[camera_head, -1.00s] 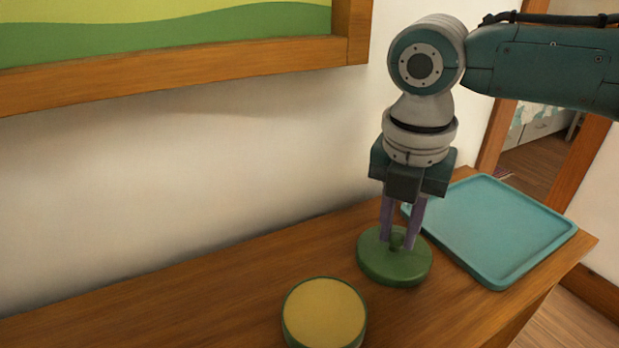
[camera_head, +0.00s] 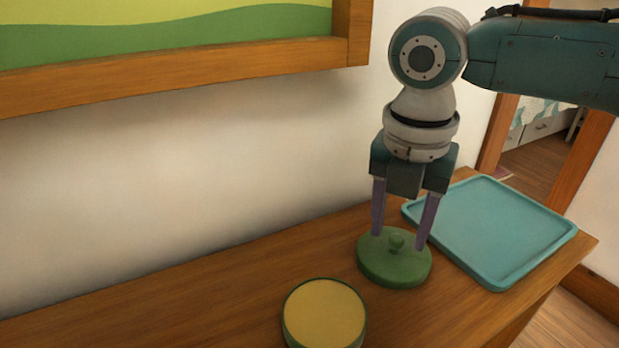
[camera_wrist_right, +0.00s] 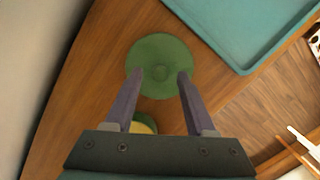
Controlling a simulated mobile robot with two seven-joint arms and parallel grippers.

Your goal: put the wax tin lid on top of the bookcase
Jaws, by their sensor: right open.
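The green wax tin lid (camera_head: 394,268), round with a small knob on top, lies flat on the wooden bookcase top (camera_head: 210,290). It also shows in the right wrist view (camera_wrist_right: 160,50). My right gripper (camera_head: 404,242) is open just above the lid, its fingers apart on either side of the knob. In the right wrist view my right gripper (camera_wrist_right: 160,75) holds nothing between its fingertips. The open wax tin (camera_head: 324,314), green with yellow wax, stands in front and to the left of the lid. My left gripper does not show.
A teal tray (camera_head: 495,230) lies right of the lid, near the right edge of the top. A wall stands behind, with a framed picture (camera_head: 170,75) at upper left. The left part of the top is clear.

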